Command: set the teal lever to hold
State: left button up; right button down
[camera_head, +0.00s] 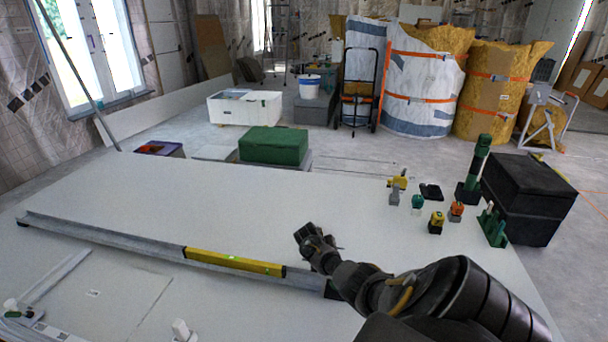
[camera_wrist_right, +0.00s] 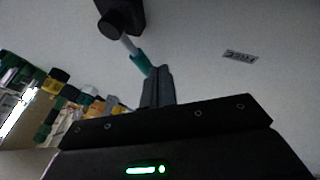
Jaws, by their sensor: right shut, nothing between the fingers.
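The teal lever (camera_wrist_right: 139,61) shows in the right wrist view as a pale rod with a teal grip, running down from a black mount (camera_wrist_right: 118,18). My right gripper (camera_wrist_right: 159,72) is shut and empty, its fingertips right beside the end of the teal grip. I cannot tell whether they touch. A small label plate (camera_wrist_right: 240,56) lies to the right of the lever; its lettering is too blurred to read surely. In the head view my right gripper (camera_head: 312,240) is over the middle of the white panel, and the lever cannot be made out there. My left gripper is not in view.
The white panel (camera_head: 240,190) is mostly bare around the gripper. A long level with a yellow section (camera_head: 232,262) lies in front. Several small coloured blocks, a green post (camera_head: 478,155) and a black box (camera_head: 528,195) stand at the right. A green box (camera_head: 273,145) is behind.

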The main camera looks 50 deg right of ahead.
jog(key=shift+s+d+m+g, duration=0.15)
jog(key=shift+d+m+g, duration=0.2)
jog(key=shift+m, duration=0.25)
jog(key=shift+d+m+g, duration=0.2)
jog(key=shift+m+g, duration=0.05)
jog(key=shift+m, duration=0.05)
jog(key=shift+s+d+m+g+b, duration=0.3)
jog(key=shift+d+m+g, duration=0.2)
jog(key=shift+m, duration=0.4)
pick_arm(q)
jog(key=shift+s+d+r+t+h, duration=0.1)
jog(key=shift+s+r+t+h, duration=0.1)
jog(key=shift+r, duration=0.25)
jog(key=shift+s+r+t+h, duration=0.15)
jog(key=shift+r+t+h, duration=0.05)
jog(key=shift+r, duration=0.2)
pick_arm(e)
jog(key=shift+s+d+y, duration=0.1)
jog(key=shift+d+y, duration=0.05)
jog(key=shift+y, duration=0.15)
jog(key=shift+d, duration=0.1)
jog(key=shift+r, duration=0.1)
